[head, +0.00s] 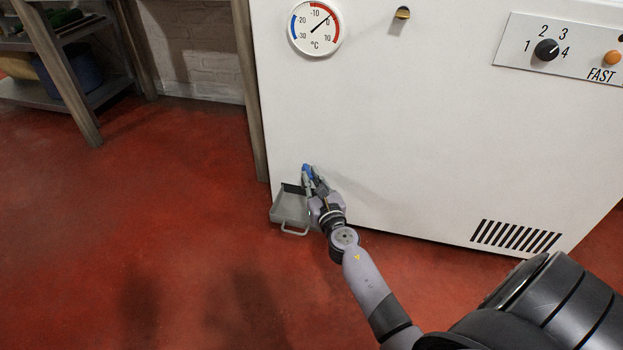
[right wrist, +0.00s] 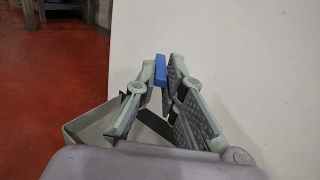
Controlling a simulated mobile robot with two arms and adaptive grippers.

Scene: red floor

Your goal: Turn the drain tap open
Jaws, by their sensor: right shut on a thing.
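The drain tap is the small blue handle (head: 307,169) low on the left part of the white cabinet's front (head: 400,130). My right gripper (head: 308,176) reaches down to it and is shut on it. In the right wrist view the blue handle (right wrist: 160,70) stands upright between the two fingertips (right wrist: 162,75). The tap's body behind the handle is hidden by the fingers. A grey tray (head: 290,208) with a wire handle sits on the floor below the tap, partly behind my gripper. My left gripper is not in view.
The cabinet carries a round thermometer (head: 316,28), a dial (head: 546,50), an orange button (head: 612,58) and a vent grille (head: 516,236). A wooden shelf rack (head: 60,75) stands at the back left. The red floor (head: 150,220) left of the cabinet is clear.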

